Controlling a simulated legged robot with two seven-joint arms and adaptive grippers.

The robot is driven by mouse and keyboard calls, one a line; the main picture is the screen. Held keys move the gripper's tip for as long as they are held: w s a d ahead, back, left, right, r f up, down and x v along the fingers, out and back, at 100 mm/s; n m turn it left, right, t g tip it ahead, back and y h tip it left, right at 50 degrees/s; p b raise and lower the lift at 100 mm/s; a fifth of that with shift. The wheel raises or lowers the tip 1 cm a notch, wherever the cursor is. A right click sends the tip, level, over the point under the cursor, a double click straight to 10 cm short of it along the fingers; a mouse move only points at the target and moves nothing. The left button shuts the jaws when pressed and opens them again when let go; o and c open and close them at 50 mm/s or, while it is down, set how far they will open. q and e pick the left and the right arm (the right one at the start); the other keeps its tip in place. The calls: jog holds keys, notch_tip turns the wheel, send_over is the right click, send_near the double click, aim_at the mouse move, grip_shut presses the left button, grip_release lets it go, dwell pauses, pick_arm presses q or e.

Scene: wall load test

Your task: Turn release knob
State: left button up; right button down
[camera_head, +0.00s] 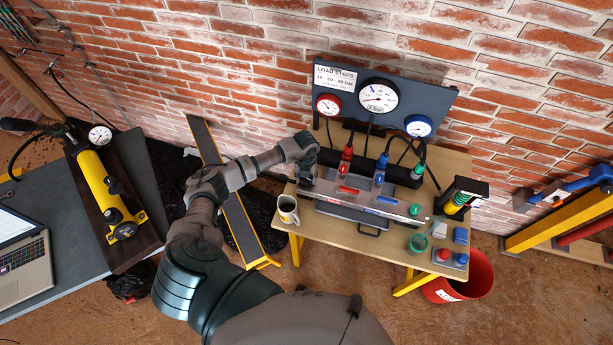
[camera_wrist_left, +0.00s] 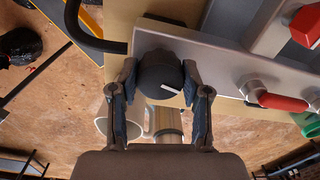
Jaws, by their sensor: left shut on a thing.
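The release knob (camera_wrist_left: 160,75) is a round black knob with a white mark on its face, at the left end of a grey metal manifold (camera_wrist_left: 215,62). In the left wrist view my left gripper (camera_wrist_left: 159,90) has a finger on each side of the knob and is shut on it. The white mark points to the lower right. In the head view my left gripper (camera_head: 305,172) is at the left end of the manifold and hides the knob. My right gripper is not in view.
A mug (camera_head: 288,209) stands on the wooden table (camera_head: 330,238) just below my left gripper. Red (camera_head: 348,189) and blue levers (camera_head: 387,199) sit along the manifold. A gauge panel (camera_head: 375,95) stands behind, with hoses running down. A red bucket (camera_head: 470,280) is at the right.

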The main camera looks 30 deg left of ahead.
pick_arm(q)
jog(key=shift+w+a+r+n+p, duration=0.1)
jog(key=shift+n+p, duration=0.25)
jog(key=shift+n, duration=1.15)
jog(key=o, duration=1.1)
jog(key=shift+o, duration=0.2)
notch_tip(320, 180, up, 12)
jog(key=shift+f, duration=0.2)
